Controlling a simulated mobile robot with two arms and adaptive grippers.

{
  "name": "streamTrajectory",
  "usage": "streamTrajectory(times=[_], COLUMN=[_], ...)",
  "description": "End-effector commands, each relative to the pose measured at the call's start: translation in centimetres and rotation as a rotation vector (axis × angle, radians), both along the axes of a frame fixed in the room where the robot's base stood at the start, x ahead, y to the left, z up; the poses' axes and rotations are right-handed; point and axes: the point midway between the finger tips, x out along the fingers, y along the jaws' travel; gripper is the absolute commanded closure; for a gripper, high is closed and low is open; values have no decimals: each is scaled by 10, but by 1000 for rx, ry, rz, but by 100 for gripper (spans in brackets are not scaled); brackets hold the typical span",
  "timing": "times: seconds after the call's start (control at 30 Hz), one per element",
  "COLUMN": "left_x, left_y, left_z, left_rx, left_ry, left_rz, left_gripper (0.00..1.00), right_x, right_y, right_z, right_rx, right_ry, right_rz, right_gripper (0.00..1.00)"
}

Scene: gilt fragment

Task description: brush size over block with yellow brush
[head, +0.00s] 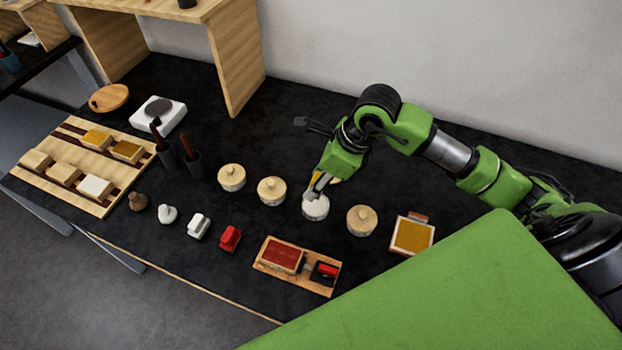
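My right gripper (319,183) is at the end of the arm from the right, pointing down over a pot with white contents (315,209). A small yellow piece, seemingly the yellow brush (315,178), shows at the gripper; its lower end is at the pot's mouth. The fingers are small and partly hidden, but they appear closed on it. A block with a red top (283,254) lies on a wooden board (262,264) in front of the pot. A block with an ochre top (413,236) lies to the right. My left gripper is not in view.
Lidded pots (232,178) stand either side of the white pot. Dark cups hold brushes (190,150). A wooden rack (88,205) with several blocks lies left. A red tool (230,237) and small white items (198,227) line the front. A wooden shelf (240,70) stands behind.

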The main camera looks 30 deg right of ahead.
Motion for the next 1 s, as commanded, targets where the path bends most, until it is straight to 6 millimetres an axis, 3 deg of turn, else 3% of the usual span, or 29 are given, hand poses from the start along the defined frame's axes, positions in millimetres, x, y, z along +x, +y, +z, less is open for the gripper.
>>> streamTrajectory(times=[0.13,0.4,0.7,1.0], left_x=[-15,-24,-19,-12], left_y=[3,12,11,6], left_z=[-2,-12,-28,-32], left_rx=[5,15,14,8], left_ry=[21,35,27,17], left_rz=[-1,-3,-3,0], left_gripper=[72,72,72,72], right_x=[0,0,0,0], right_y=[-2,-2,-2,-2], right_z=[-3,-20,-52,-62], right_rx=[-1,0,0,0], right_ry=[1,3,2,0], right_rz=[-9,-9,-9,-9], right_gripper=[80,80,80,80])
